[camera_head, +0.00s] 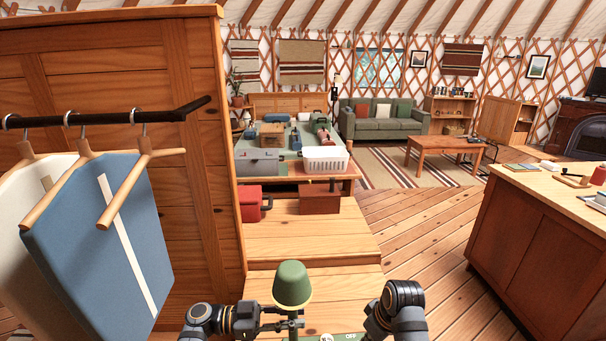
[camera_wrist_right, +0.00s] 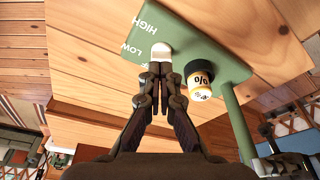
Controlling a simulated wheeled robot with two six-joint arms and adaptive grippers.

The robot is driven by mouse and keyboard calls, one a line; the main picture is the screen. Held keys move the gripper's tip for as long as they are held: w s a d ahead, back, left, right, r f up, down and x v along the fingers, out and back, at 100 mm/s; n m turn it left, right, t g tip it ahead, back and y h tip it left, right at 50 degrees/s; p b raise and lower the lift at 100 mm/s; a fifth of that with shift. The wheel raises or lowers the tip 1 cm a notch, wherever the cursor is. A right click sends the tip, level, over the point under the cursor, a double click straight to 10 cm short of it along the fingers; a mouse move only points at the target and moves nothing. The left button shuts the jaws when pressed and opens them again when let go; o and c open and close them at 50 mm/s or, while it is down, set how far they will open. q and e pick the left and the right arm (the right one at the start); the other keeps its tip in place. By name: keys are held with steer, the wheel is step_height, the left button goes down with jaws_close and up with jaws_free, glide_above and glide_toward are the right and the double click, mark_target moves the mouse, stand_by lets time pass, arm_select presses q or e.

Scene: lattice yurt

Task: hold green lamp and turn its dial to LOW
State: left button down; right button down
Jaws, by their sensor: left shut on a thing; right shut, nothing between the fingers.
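The green lamp (camera_head: 292,284) stands upright at the bottom middle of the head view. My left gripper (camera_head: 291,324) is shut on its stem, just below the shade. In the right wrist view the lamp's green base (camera_wrist_right: 185,35) carries the printed words HIGH and LOW and a partly hidden third label. The small white dial (camera_wrist_right: 161,50) sits beside these words; which label it points to I cannot tell. My right gripper (camera_wrist_right: 160,68) is shut and empty, its fingertips right at the dial. Whether they touch it is unclear. In the head view its fingertips are out of sight.
A wooden partition (camera_head: 120,75) with hanging garments (camera_head: 95,240) is at left. A wooden counter (camera_head: 540,230) stands at right. The floor between is open.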

arm_select(q)
steer(key=shift+f, duration=0.1)
arm_select(e)
steer(key=shift+r, duration=0.35)
arm_select(q)
steer(key=c, duration=1.1)
jaws_free()
steer(key=shift+a, duration=0.1)
steer(key=a, duration=1.2)
steer(key=shift+s, duration=0.35)
steer(key=shift+s, duration=0.1)
arm_select(e)
steer(key=shift+f, duration=0.1)
